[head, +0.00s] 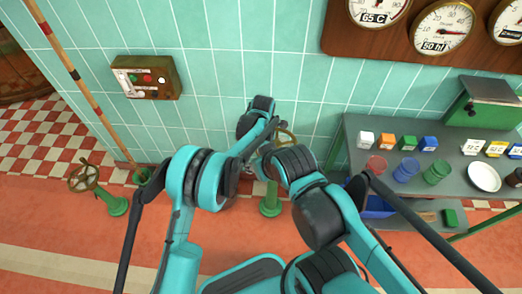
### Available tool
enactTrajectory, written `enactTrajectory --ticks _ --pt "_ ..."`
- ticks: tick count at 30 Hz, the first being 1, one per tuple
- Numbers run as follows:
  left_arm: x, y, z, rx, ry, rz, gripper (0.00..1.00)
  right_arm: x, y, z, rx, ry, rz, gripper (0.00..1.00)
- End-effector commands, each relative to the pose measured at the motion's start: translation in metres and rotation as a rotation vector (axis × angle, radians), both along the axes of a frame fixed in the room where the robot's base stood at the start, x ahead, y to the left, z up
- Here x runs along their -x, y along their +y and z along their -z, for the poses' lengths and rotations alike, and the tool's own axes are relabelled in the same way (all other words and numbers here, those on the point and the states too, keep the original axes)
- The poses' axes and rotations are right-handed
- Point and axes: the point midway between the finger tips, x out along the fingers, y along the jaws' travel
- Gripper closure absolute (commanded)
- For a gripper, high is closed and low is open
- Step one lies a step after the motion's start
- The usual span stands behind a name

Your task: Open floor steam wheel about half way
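A brass handwheel (285,137) stands on a green floor pedestal (270,201) near the wall, in the middle of the head view. My arms cover much of this wheel and its stem. A second brass handwheel (84,177) on a green pedestal (116,205) stands at the left and is in clear view. Both my arms reach toward the middle wheel.
A grey bench (364,138) at the right holds small coloured boxes, cups and a white plate (484,177). A control box (146,77) and gauges (443,27) are on the tiled wall. A striped pole (73,72) leans at the left. Red floor is clear at lower left.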

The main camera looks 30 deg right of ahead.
Motion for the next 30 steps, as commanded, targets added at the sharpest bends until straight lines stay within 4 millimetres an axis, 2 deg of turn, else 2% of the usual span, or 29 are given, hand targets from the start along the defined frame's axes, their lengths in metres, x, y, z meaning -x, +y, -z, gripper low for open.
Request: enactTrajectory --ticks 14,15,17,18,26,30 --pt "0.003 -0.003 0.0 0.005 0.002 0.005 1.0 0.0 0.0 0.0 0.0 0.0 0.0 0.6" --pt "0.002 -0.003 -0.001 0.005 0.002 0.005 0.75 0.0 0.0 0.0 0.0 0.0 0.0 0.6" --pt "0.002 -0.003 -0.001 0.005 0.002 0.004 0.59 0.0 0.0 0.0 0.0 0.0 0.0 0.6" --pt "0.002 -0.003 0.0 0.005 0.002 0.004 0.56 0.0 0.0 0.0 0.0 0.0 0.0 0.6" --pt "0.001 -0.002 -0.001 0.003 0.001 0.002 0.56 0.0 0.0 0.0 0.0 0.0 0.0 0.6" --pt "0.001 -0.002 -0.011 0.003 0.0 0.002 0.56 0.0 0.0 0.0 0.0 0.0 0.0 0.6"
